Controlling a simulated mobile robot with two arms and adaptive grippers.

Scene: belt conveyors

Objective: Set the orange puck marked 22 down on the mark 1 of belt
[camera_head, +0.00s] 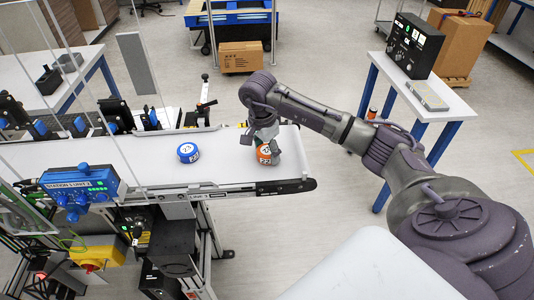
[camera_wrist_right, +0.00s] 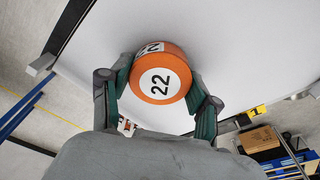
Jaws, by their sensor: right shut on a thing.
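The orange puck marked 22 (camera_head: 264,155) is at the right end of the white belt (camera_head: 230,172) in the head view. My right gripper (camera_head: 265,146) reaches down from above and is shut on this puck. In the right wrist view the puck (camera_wrist_right: 161,78) sits between the two fingers of my right gripper (camera_wrist_right: 157,100), its number 22 facing the camera. Whether the puck touches the belt I cannot tell. My left gripper is not in view.
A blue puck marked 23 (camera_head: 188,152) stands on the belt left of the orange one. A blue station box (camera_head: 80,187) is at the belt's left front. A white side table (camera_head: 418,92) with a black device (camera_head: 413,45) stands at right.

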